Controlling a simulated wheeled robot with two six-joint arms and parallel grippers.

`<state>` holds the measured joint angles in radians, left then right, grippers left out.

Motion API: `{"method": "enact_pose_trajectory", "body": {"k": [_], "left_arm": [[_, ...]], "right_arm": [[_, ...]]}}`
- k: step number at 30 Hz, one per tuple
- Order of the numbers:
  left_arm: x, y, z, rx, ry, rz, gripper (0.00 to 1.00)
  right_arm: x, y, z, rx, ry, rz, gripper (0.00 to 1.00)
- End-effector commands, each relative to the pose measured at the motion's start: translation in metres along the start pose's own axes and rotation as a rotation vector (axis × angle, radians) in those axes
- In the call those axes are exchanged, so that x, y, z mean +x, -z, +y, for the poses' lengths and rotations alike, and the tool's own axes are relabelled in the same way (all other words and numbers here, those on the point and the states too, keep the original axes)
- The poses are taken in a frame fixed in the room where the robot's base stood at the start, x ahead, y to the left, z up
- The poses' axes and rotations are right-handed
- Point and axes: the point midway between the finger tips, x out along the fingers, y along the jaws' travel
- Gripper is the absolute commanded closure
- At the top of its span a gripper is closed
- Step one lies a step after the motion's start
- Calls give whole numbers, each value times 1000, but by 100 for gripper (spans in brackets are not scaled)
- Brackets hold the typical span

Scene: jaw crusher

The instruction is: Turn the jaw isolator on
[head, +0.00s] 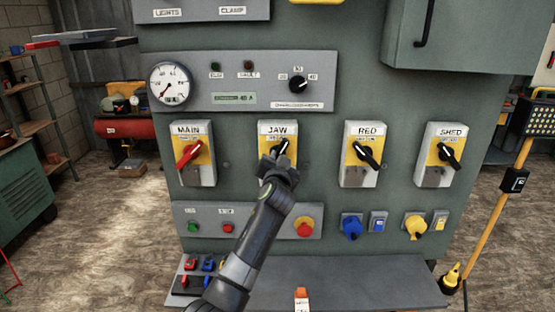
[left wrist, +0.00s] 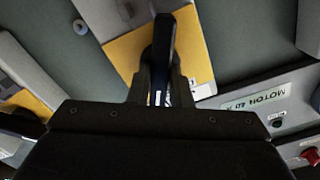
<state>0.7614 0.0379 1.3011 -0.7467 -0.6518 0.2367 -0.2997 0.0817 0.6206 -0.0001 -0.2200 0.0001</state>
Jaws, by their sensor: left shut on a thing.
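The jaw isolator (head: 277,131) is a white box with a yellow plate, labelled JAW, in the row of isolators on the green cabinet. Its black handle (left wrist: 160,50) shows in the left wrist view, standing out over the yellow plate. My left gripper (head: 280,161) is at the isolator and shut on that handle, one finger on each side. In the head view the gripper hides the lower part of the isolator, and the handle's tip points up and slightly right. My right gripper is in neither view.
The MAIN isolator (head: 193,128) with a red handle is to the left. The RED (head: 366,129) and SHED (head: 448,130) isolators with black handles are to the right. A button panel (head: 265,215) with a red emergency stop (head: 304,227) lies below. A shelf (head: 380,275) juts out at the bottom.

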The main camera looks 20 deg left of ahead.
Motion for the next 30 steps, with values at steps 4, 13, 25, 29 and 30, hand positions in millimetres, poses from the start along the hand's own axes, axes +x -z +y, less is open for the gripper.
{"method": "enact_pose_trajectory", "body": {"k": [4,13,25,29,30], "left_arm": [[0,3,-1,108,1,4,100],[0,3,-1,252,2,5,100],[0,3,0,302,2,6,100],[0,3,0,302,3,6,100],[0,3,0,302,3,6,100]], "right_arm": [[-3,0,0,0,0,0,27],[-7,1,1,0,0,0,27],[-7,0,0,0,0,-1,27],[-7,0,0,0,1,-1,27],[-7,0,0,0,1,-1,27]]}}
